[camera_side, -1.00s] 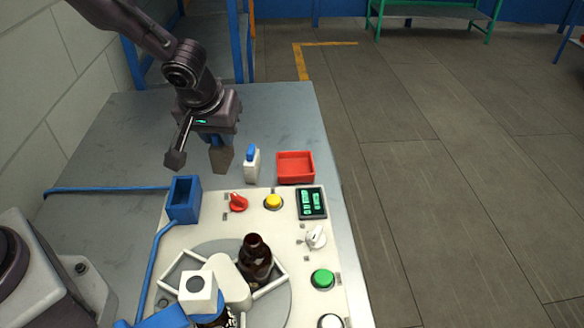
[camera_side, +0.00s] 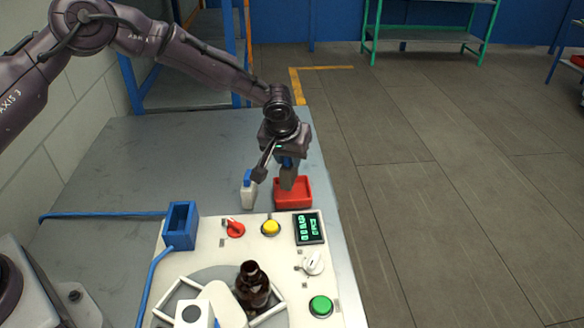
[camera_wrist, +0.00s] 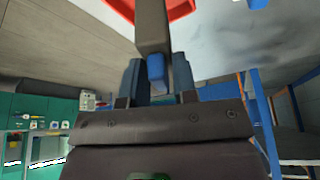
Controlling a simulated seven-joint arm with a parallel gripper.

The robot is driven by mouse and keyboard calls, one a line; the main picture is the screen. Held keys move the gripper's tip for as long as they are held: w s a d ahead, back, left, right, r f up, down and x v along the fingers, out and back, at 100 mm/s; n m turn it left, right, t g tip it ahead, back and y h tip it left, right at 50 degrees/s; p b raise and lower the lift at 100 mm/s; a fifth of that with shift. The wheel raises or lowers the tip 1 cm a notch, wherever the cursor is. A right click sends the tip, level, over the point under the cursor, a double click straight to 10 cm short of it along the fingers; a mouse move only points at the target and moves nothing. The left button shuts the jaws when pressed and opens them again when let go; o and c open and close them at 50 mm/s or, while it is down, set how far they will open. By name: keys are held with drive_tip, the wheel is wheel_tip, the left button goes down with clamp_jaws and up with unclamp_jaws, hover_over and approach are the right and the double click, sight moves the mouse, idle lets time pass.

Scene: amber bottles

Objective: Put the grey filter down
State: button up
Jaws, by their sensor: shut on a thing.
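The grey filter (camera_side: 289,176) is a dark grey block held below my gripper (camera_side: 287,162). In the side view it hangs over the red tray (camera_side: 305,195), near its left part. I cannot tell whether it touches the tray's floor. In the wrist view the filter (camera_wrist: 152,28) extends from between the blue fingers of my gripper (camera_wrist: 157,75), which are shut on it. The red tray also shows at the top of the wrist view (camera_wrist: 184,9).
A white bottle with a blue cap (camera_side: 248,192) stands just left of the tray. A blue box (camera_side: 181,226), a control panel with buttons (camera_side: 321,306) and an amber bottle (camera_side: 252,288) are nearer the camera. The grey table behind is clear.

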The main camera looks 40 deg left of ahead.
sight(292, 169)
drive_tip(key=shift+w+d+f, duration=0.1)
drive_tip(key=shift+w+f, duration=0.25)
drive_tip(key=shift+f, duration=0.1)
drive_tip(key=shift+w+f, duration=0.1)
drive_tip(key=shift+f, duration=1.45)
drive_tip(key=shift+f, duration=0.15)
drive_tip(key=o, duration=0.9)
drive_tip(key=v, duration=1.2)
